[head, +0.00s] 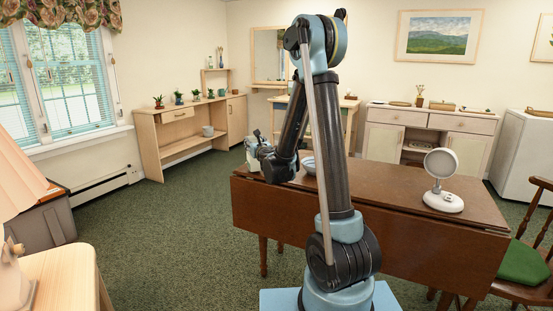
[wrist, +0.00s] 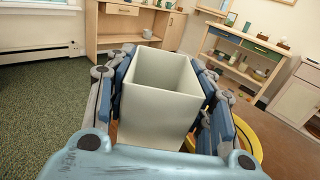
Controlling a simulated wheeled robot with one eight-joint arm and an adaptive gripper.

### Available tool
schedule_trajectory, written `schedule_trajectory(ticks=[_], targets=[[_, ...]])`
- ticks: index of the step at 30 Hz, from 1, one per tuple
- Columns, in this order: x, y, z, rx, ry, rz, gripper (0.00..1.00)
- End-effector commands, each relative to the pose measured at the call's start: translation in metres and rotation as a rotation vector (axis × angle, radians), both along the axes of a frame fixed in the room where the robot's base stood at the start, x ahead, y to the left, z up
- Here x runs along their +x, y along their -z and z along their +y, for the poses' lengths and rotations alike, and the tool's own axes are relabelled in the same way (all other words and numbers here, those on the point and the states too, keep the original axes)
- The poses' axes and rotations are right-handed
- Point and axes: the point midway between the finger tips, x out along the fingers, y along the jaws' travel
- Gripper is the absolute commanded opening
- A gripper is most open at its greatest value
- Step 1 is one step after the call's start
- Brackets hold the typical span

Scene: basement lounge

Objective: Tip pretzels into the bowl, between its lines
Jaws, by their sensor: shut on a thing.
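My gripper (head: 255,148) is at the left end of the brown table, shown small in the head view. In the wrist view, it is shut on a pale grey, square, open-topped container (wrist: 158,108), with a finger on each side. I see bare inner walls; the bottom is hidden, and no pretzels show. In the wrist view, a yellow curved rim (wrist: 250,138) shows below the right finger, mostly hidden. I cannot make out the bowl's lines.
The brown drop-leaf table (head: 400,205) has a white round-headed lamp (head: 442,180) on its right part. A chair with a green cushion (head: 525,262) stands at the right. A wooden shelf (head: 190,140) with plants is at the back left. Open carpet lies left of the table.

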Motion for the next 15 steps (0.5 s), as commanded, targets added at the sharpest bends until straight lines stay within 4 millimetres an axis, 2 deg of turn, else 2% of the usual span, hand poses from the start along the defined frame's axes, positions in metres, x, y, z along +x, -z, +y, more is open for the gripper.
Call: schedule_trajectory(ticks=[9,15], targets=[[0.0,-0.031,-0.001,0.001,0.0,0.0,0.03],[0.0,-0.044,-0.001,0.002,0.0,0.001,0.03]])
